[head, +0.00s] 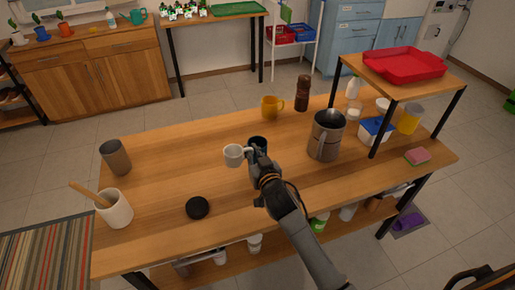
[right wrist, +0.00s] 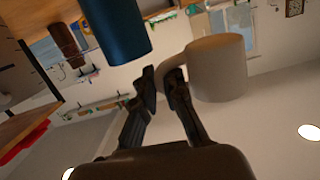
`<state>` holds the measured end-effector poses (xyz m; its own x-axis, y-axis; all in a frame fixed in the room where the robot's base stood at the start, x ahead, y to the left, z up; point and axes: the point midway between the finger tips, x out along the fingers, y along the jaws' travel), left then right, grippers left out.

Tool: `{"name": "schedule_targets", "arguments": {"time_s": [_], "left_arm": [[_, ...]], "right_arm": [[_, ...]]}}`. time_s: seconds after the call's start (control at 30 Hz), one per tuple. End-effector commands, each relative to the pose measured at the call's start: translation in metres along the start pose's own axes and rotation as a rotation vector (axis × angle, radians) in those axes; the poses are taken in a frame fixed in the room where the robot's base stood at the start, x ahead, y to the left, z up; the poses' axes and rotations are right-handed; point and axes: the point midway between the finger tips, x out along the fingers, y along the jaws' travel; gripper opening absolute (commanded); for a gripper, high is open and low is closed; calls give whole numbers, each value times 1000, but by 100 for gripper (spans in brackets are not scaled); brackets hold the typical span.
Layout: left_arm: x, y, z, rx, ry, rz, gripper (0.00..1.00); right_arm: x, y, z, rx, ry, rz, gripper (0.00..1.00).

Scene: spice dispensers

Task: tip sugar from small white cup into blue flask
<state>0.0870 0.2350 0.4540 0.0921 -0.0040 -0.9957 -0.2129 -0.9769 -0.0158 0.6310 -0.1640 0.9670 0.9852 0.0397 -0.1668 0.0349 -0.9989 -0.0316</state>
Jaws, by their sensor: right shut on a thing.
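The small white cup (head: 234,155) is above the middle of the wooden table, to the left of my right gripper (head: 254,156). In the right wrist view, the gripper's fingers (right wrist: 162,84) are shut on the handle of the white cup (right wrist: 217,69). The blue flask (head: 259,142) stands just behind the gripper, partly hidden by it. In the right wrist view, the blue flask (right wrist: 117,32) shows close by, apart from the cup. I cannot see any sugar inside the cup. My left gripper is not in view.
A yellow mug (head: 272,107) and a brown bottle (head: 303,93) stand behind. A large grey pitcher (head: 325,137) is to the right. A black lid (head: 197,208), a utensil pot (head: 116,208) and a grey-brown tumbler (head: 116,157) are at left. The table's left middle is clear.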

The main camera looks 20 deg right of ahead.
Motion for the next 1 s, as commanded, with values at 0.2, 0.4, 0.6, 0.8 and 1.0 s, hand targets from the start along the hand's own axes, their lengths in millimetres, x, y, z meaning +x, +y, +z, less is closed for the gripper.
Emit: {"name": "schedule_targets", "arguments": {"time_s": [0.2,0.4,0.6,0.8,1.0], "left_arm": [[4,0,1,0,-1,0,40],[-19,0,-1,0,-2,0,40],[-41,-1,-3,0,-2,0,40],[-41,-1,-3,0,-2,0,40],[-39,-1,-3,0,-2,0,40]], "right_arm": [[-2,-2,-2,-27,18,5,0],[-6,-3,-25,-28,20,5,0],[-9,-4,-47,-29,19,5,0],[-10,-4,-48,-29,18,5,0],[-18,-4,-42,-27,16,4,0]]}}
